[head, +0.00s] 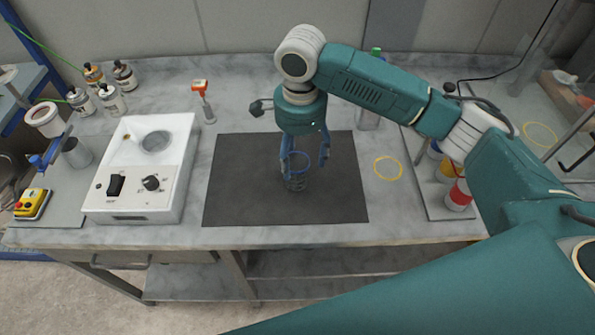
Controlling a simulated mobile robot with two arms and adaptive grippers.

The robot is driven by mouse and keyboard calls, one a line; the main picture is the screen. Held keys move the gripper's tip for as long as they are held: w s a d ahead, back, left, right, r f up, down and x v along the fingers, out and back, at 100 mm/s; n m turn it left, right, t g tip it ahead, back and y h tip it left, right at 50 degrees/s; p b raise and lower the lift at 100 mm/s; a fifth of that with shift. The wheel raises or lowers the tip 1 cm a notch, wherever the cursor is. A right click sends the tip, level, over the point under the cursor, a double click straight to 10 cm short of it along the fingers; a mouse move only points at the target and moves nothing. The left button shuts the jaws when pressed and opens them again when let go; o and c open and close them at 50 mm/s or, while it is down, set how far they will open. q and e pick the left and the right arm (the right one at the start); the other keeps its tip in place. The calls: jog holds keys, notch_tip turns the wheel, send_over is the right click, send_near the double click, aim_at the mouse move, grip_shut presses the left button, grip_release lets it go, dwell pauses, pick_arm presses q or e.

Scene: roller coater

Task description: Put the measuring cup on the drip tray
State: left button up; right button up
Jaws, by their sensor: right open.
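A small clear cup with a blue rim, which looks like the measuring cup (297,182), stands on the dark mat (240,195) near its middle. My right gripper (304,165) points down over it, with its blue fingers apart on either side of the cup's upper part. The gripper is open; I cannot tell whether a finger touches the cup. A flat grey tray (434,208) at the right holds several jars. Another flat grey plate (68,215) lies at the left. I cannot tell which is the drip tray. My left gripper is out of view.
A white machine (140,190) with a knob and switch stands left of the mat. Several bottles (112,98) stand behind it. An orange-topped tool (203,100) stands behind the mat. A yellow ring (388,168) marks bare worktop right of the mat. The mat's front is clear.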

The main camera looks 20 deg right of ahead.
aim_at(297, 170)
jog(key=shift+a+f+p, duration=0.3)
jog(key=shift+f, duration=0.3)
notch_tip(297, 170, down, 4)
jog(key=shift+w+a+r+p, duration=0.1)
jog(key=shift+r+p, duration=0.05)
jog(key=shift+p, duration=0.4)
jog(key=shift+f, duration=0.35)
jog(key=c, duration=1.2)
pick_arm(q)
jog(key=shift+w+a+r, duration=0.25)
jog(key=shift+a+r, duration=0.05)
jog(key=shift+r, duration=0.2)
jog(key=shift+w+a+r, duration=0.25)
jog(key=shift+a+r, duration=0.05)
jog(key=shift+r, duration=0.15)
pick_arm(e)
jog(key=shift+c, duration=0.2)
jog(key=shift+r, duration=0.1)
